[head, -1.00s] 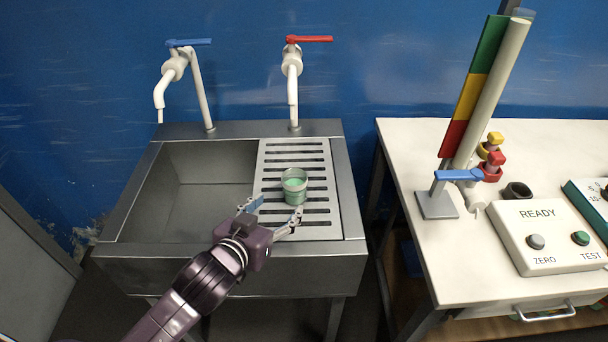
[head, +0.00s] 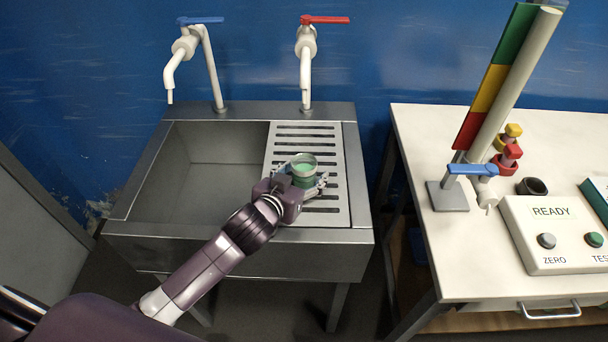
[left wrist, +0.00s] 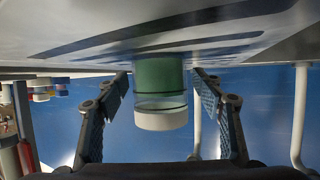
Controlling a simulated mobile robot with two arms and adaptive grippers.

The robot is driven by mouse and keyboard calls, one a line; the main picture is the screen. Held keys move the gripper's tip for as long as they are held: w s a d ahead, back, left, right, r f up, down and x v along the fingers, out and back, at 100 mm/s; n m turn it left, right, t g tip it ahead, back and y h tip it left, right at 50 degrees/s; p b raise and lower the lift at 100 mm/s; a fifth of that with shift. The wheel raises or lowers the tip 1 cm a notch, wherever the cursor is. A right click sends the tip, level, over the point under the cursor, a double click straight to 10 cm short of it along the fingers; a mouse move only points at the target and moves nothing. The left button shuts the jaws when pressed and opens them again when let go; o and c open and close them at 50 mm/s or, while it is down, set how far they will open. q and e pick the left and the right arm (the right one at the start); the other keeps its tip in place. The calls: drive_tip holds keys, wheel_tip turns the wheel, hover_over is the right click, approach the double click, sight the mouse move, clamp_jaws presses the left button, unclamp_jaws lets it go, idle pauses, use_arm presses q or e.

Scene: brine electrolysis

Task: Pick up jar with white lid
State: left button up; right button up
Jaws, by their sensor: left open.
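A small jar (head: 304,164) with green contents stands upright on the sink's slotted drainboard (head: 338,208). Its rim looks pale and green shows inside from above; I make out no clear white lid in the head view. In the left wrist view, which is upside down, the jar (left wrist: 160,112) has a green lower body, a clear band and a whitish top end. My left gripper (head: 303,180) is open at the jar, one finger on each side. In the wrist view the fingers (left wrist: 159,82) show gaps to the jar. My right gripper is not in view.
The empty sink basin (head: 215,185) lies left of the drainboard. Two taps, one with a blue handle (head: 200,20) and one with a red handle (head: 325,19), stand behind. On the right, a white table (head: 420,135) holds a striped column (head: 510,80) and a READY box (head: 550,235).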

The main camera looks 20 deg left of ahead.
use_arm(q)
drive_tip(key=c, duration=1.4)
drive_tip(key=shift+r, duration=0.1)
